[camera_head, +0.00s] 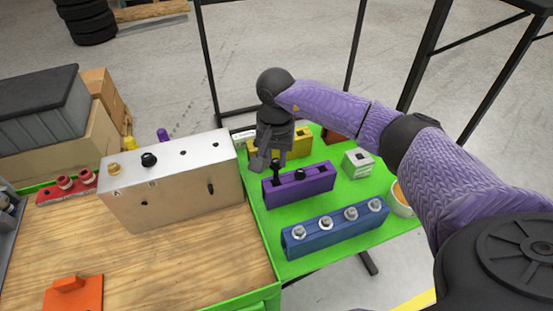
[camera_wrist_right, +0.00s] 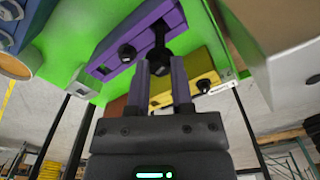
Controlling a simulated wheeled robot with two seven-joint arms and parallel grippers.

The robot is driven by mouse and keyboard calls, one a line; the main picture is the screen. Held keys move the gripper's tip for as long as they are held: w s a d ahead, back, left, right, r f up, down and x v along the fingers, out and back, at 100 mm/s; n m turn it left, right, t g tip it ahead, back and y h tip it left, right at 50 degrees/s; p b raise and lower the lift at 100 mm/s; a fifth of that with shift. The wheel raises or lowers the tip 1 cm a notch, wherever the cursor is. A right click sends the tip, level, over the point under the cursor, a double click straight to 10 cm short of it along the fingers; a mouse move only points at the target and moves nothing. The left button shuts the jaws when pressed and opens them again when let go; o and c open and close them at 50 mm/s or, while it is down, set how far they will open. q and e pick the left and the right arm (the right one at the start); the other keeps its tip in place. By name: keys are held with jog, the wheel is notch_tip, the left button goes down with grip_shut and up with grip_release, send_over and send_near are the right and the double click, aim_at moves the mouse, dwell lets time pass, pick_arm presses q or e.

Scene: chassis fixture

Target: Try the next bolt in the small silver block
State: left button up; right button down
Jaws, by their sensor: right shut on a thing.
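My right gripper (camera_head: 262,160) is over the left part of the purple holder (camera_head: 318,184). It is shut on a black bolt (camera_wrist_right: 159,45), which stands upright at the holder; I cannot tell whether its tip is still in a hole. Another black bolt (camera_head: 300,174) sits in the holder. The small silver block (camera_head: 358,163) stands on the green surface to the right, with a dark opening on top. My left gripper is not in view.
A large silver box (camera_head: 175,190) on the wooden top holds a brass bolt (camera_head: 113,169) and a black bolt (camera_head: 148,159). A blue holder (camera_head: 335,229) with several silver bolts stands in front. A yellow holder (camera_head: 296,142) stands behind. A bowl (camera_head: 400,203) is at the right.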

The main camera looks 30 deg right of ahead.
notch_tip(320, 180, up, 3)
jog(key=shift+f+p, duration=0.15)
jog(key=shift+p, duration=0.55)
jog(key=shift+f, duration=0.1)
jog(key=shift+a, duration=0.1)
